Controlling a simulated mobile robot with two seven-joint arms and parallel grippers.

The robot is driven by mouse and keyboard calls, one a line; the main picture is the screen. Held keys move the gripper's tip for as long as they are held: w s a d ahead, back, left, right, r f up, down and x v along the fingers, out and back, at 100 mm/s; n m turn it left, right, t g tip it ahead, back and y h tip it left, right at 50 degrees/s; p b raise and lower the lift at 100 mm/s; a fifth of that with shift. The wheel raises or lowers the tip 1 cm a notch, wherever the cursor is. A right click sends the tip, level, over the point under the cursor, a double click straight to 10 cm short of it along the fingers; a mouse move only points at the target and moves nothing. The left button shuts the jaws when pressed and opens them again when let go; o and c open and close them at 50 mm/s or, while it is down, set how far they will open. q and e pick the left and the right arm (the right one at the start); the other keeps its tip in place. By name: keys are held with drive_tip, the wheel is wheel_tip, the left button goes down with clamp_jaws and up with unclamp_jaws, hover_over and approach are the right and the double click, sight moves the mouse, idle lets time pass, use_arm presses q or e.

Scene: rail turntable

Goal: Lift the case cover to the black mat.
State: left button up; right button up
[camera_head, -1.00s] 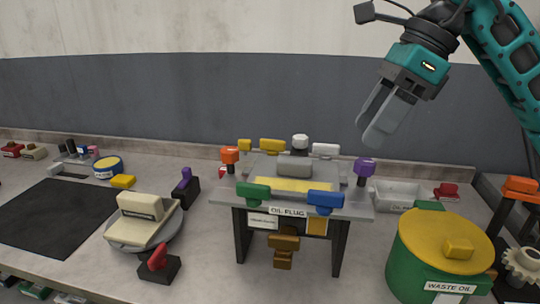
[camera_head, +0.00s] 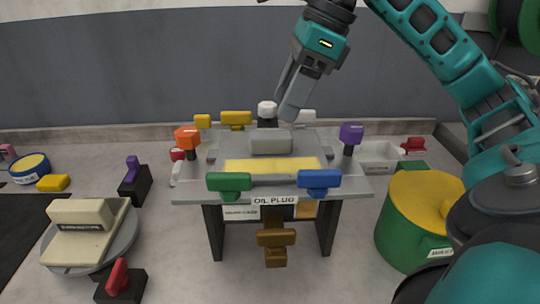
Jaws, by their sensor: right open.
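The grey case cover (camera_head: 270,142), with a raised block on top, sits on the raised grey stand in the middle of the table. Coloured clamps or knobs stand around it: green (camera_head: 229,182), blue (camera_head: 319,180), orange (camera_head: 187,138), purple (camera_head: 351,135), yellow and white. The black mat (camera_head: 22,232) lies at the left edge, only partly in view. My right gripper (camera_head: 287,108) is open and empty, pointing down above the back of the cover, in front of a white knob. My left gripper is not in view.
A cream block on a round grey turntable (camera_head: 128,243) stands left of the stand, with purple and red levers beside it. A green waste oil drum (camera_head: 395,232) with a yellow lid stands right.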

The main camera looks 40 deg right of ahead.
sight(271, 133)
drive_tip(key=b+x, duration=0.1)
drive_tip(key=x, duration=0.5)
drive_tip(key=shift+r, duration=0.1)
drive_tip(key=shift+a, duration=0.1)
clamp_jaws()
idle(0.4)
drive_tip(key=shift+r, duration=0.1)
